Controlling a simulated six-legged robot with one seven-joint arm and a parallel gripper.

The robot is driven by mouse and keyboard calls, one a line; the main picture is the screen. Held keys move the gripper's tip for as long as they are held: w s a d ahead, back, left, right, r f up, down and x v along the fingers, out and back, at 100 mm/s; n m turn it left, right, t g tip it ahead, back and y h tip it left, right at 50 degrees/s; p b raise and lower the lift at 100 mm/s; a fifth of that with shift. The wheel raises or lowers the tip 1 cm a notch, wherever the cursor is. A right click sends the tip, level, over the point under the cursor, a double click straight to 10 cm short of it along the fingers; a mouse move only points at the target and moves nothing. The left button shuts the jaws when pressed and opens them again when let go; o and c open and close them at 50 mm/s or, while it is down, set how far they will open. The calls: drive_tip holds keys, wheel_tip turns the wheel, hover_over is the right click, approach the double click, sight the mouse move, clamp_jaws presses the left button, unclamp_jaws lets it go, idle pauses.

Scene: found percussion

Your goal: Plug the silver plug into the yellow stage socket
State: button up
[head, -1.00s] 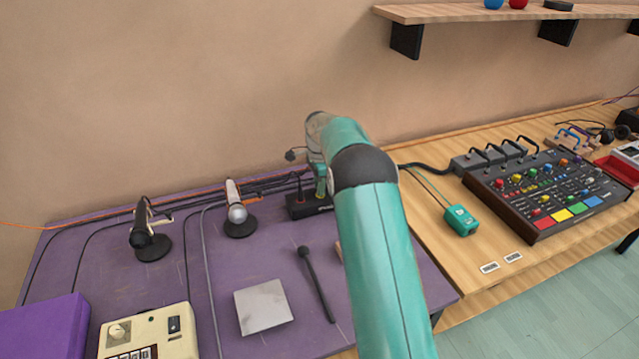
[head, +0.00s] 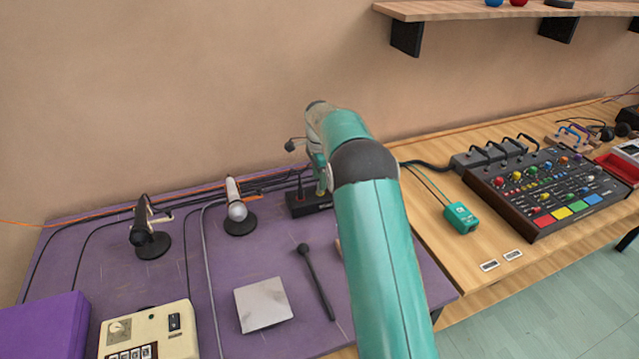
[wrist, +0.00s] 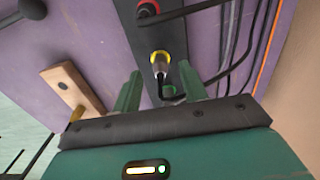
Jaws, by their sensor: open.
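The silver plug (wrist: 159,68) stands in the yellow-ringed stage socket (wrist: 160,54) in the wrist view, its end inside the ring. I cannot tell how deep it sits. A black cable bends away from its near end. The socket is on a black stage box (wrist: 172,38), which also shows in the head view (head: 298,208), partly behind my arm. My gripper (wrist: 159,75) is open, one green finger on each side of the plug, with visible gaps between fingers and plug. In the head view my gripper is mostly hidden by my arm.
A red-ringed socket (wrist: 147,8) with a black plug is on the same box. Cables run beside it. A wooden block (wrist: 85,92) lies to the left in the wrist view. Microphones (head: 237,208), a mallet (head: 316,283) and a metal plate (head: 263,304) are on the purple table.

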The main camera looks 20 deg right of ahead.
wheel_tip(320, 180, up, 11)
idle(0.7)
drive_tip(key=s+a+r+n+t, duration=0.2)
drive_tip(key=s+a+r+n, duration=0.25)
drive_tip(key=s+r, duration=0.45)
drive_tip(key=s+a+r+n+t, duration=0.1)
drive_tip(key=s+a+r+n, duration=0.4)
drive_tip(key=s, duration=0.6)
drive_tip(key=s+a+f+n+t, duration=0.1)
drive_tip(key=s+n, duration=0.1)
drive_tip(key=s, duration=0.5)
drive_tip(key=s+a+f+n, duration=0.2)
drive_tip(key=s+n, duration=0.1)
drive_tip(key=s, duration=0.5)
drive_tip(key=s+a+f+n+t, duration=0.1)
drive_tip(key=s+f+n, duration=0.1)
drive_tip(key=s, duration=0.5)
drive_tip(key=shift+s+a+f+n+t, duration=0.3)
drive_tip(key=shift+s+n, duration=0.1)
drive_tip(key=shift+n, duration=0.35)
drive_tip(key=shift+c, duration=0.7)
